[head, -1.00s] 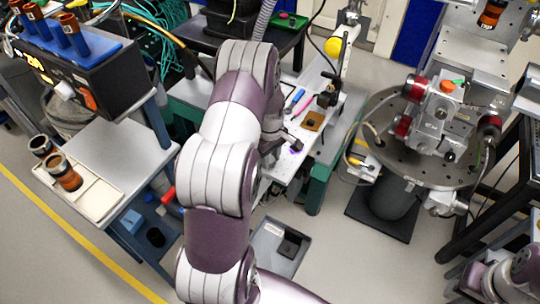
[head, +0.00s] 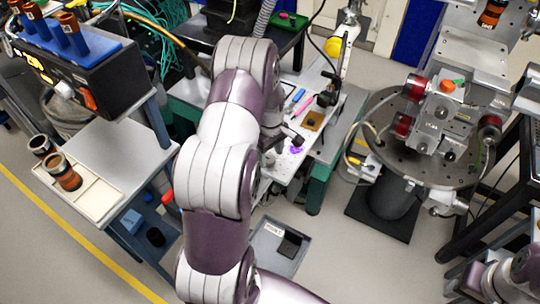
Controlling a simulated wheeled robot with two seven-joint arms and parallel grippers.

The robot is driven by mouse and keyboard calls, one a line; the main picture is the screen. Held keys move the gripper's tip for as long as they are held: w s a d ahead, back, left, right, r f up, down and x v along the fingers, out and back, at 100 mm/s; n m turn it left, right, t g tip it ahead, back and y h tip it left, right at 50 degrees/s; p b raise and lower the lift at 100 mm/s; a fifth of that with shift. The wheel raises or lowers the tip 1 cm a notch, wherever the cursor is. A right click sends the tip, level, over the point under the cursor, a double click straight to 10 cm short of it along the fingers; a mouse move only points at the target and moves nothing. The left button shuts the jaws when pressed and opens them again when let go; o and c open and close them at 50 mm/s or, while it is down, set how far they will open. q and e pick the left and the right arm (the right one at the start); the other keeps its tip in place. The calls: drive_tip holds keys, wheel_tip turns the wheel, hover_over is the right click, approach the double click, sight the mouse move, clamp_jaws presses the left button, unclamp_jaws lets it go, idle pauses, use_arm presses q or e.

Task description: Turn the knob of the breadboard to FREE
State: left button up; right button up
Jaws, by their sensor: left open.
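The breadboard (head: 283,172) is a narrow pale board on a green-legged stand, partly hidden behind my left arm. A small brown square with a dark round centre (head: 313,120) lies on it; I cannot tell whether this is the knob, and no FREE marking is readable. A small purple patch (head: 296,149) shows just beside my left gripper. My left gripper (head: 284,148) is open and empty over the board, left of and nearer than the brown square. It seems apart from the square. My right gripper is not in view; only part of my right arm shows at the lower right.
A blue and a pink pen-like item (head: 303,103) lie on the board, near a dark upright device (head: 328,90) and a yellow ball (head: 333,47). A round metal stage (head: 390,150) with instruments stands to the right. A grey tray (head: 279,246) lies below.

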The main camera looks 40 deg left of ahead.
sight(270, 159)
use_arm(q)
wheel_tip(270, 159, up, 11)
drive_tip(key=shift+b, duration=0.35)
drive_tip(key=shift+r, duration=0.1)
